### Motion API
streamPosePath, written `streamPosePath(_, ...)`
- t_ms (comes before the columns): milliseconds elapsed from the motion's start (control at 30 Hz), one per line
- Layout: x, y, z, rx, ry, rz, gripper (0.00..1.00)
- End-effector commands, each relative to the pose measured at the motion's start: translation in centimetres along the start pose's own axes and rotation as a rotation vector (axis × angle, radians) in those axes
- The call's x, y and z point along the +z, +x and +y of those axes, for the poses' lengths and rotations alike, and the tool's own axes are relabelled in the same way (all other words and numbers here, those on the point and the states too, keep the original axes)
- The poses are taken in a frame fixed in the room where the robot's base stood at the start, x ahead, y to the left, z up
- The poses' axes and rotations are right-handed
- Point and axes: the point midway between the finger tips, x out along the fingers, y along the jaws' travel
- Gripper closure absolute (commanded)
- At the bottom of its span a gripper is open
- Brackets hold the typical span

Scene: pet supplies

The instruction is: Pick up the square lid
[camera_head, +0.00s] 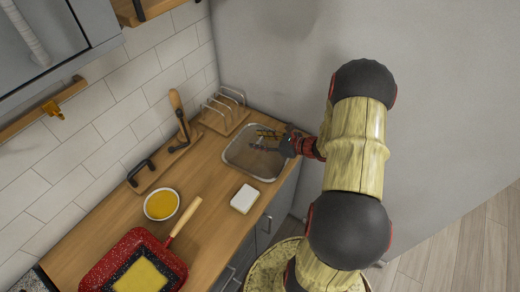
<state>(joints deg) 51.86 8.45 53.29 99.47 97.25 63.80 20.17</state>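No thing is plainly recognisable as the square lid. A grey, square-shaped basin or lid-like piece with a metal rim (238,165) lies at the counter's far right corner; I cannot tell which it is. My gripper (262,141) is over it, coming from the right, with its two dark fingers apart and nothing seen between them. I cannot tell whether the fingers touch the grey surface. A small white rounded block (244,198) lies on the counter, nearer than the grey piece and apart from my gripper.
The wooden counter (205,215) also holds a bowl of yellow content (161,205), a red speckled square pan (105,262) with a wooden handle, and a wire rack (225,112). A wooden-handled utensil (179,112) stands by the tiled wall. A grey wall is close behind my gripper.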

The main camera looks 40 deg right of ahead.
Motion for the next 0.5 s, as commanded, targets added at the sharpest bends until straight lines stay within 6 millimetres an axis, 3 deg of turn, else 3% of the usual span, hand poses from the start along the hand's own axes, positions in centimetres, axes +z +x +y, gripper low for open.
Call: streamPosePath(500,-0.28,0.02,0.0,-0.002,0.004,0.005,0.99)
